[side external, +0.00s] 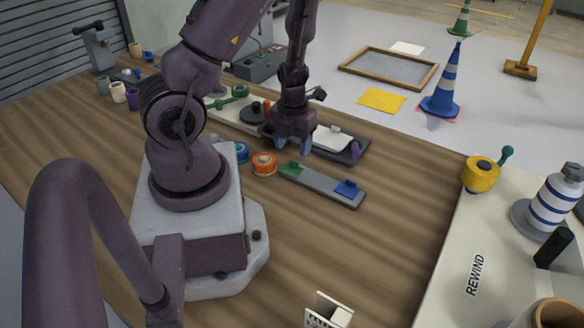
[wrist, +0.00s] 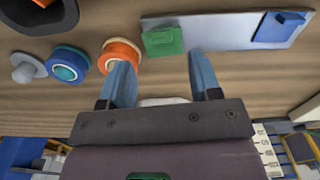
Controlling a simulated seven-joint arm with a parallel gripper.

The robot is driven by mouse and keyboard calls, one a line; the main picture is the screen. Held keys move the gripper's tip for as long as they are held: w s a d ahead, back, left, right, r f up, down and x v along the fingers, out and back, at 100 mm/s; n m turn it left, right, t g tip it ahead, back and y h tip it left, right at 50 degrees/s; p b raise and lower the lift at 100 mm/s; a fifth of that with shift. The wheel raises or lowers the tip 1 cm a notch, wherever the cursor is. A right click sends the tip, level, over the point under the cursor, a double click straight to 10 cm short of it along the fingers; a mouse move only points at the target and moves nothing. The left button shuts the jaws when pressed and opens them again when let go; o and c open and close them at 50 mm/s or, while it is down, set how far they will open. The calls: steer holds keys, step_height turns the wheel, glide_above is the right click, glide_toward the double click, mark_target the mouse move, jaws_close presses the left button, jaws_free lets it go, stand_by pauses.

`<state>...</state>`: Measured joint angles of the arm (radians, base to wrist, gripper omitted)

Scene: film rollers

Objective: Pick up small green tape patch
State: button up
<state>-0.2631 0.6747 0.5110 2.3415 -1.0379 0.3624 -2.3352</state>
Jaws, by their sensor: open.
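The small green tape patch (side external: 290,169) lies on the left end of a flat grey strip (side external: 324,186) on the wooden bench. A blue patch (side external: 347,188) lies on the strip's other end. In the wrist view the green patch (wrist: 163,41) sits on the strip (wrist: 220,33), with the blue patch (wrist: 277,27) to its right. My gripper (side external: 292,148) hangs above the bench, behind the green patch in the side view. In the wrist view its two blue fingers (wrist: 163,76) are apart, with nothing visible between them. The green patch appears beyond the fingertips.
An orange roll (side external: 264,163) and a blue roll (side external: 241,152) stand left of the strip; the orange roll (wrist: 119,54) appears close to a finger. A dark tray with a white sheet (side external: 332,138) lies behind. Bench right of the strip is clear.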

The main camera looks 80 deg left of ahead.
mark_target(291, 168)
steer(key=shift+w+a+f, duration=0.1)
steer(key=shift+w+f, duration=0.05)
steer(key=shift+f, duration=1.1)
steer(key=shift+w+a+f, duration=0.1)
steer(key=shift+f, duration=1.1)
steer(key=c, duration=0.8)
